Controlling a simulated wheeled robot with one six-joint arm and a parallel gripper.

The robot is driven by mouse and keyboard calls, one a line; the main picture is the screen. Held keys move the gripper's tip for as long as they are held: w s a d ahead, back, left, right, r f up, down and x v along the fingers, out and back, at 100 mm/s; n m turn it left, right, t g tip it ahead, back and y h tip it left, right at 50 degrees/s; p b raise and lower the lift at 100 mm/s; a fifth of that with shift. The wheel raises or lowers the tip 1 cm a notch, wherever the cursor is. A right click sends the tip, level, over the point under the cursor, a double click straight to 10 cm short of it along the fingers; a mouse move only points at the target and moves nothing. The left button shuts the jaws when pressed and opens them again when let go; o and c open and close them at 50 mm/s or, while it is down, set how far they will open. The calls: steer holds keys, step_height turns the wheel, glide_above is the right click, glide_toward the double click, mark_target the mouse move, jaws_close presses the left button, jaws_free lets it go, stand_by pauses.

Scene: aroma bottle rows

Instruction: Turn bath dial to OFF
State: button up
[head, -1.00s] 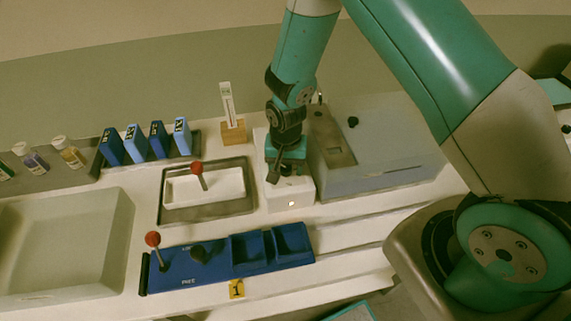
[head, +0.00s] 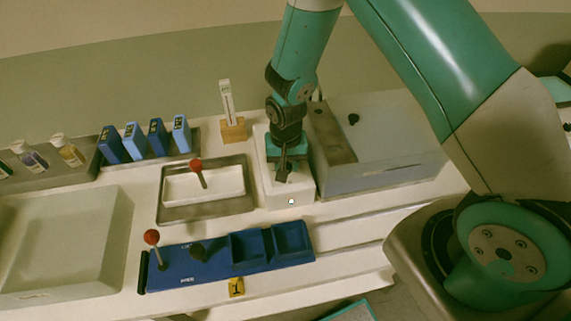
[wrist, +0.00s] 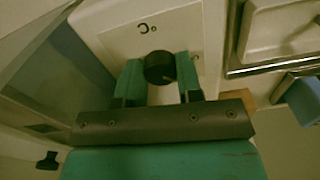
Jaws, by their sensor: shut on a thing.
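A black round dial (wrist: 160,66) stands on the top face of a white box (wrist: 118,38) in the wrist view, with an upside-down "°C" mark beside it. My gripper (wrist: 159,80) has its two green fingers shut on the dial, one on each side. In the head view my gripper (head: 283,174) points down onto the white box (head: 299,192), which has a small bright light on its front. The gripper hides most of the dial there. I cannot read the dial's setting or see an OFF mark.
A large grey box (head: 385,178) stands close on the right. A metal tray (head: 178,214) with a white insert and a red-knobbed stick lies on the left. A wooden block (head: 233,130) holding a white strip stands behind. A blue rack (head: 215,268) lies in front.

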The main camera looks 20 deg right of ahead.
mark_target(287, 166)
steer(key=n+b, duration=0.1)
steer(key=n, duration=0.5)
stand_by(0.6)
steer(key=o, duration=0.9)
step_height(287, 166, up, 18)
steer(key=b, duration=0.2)
steer(key=shift+f+b, duration=0.25)
steer(key=shift+b, duration=0.1)
steer(key=s+a+r+n+y, duration=0.1)
steer(key=s+r, duration=0.2)
steer(key=s, duration=0.4)
steer(key=s+a+r+n+y, duration=0.1)
steer(key=s+a+r+n, duration=0.1)
steer(key=s, duration=0.5)
steer(key=s+a+r+n+y, duration=0.1)
steer(key=s+r+y, duration=0.1)
steer(key=s+r, duration=0.2)
steer(key=shift+s+a+r+n, duration=0.1)
steer(key=shift+s+a+n, duration=0.1)
steer(key=shift+s, duration=0.55)
steer(key=shift+s+a+r+n, duration=0.1)
steer(key=shift+s+a+n, duration=0.1)
steer(key=shift+s, duration=0.5)
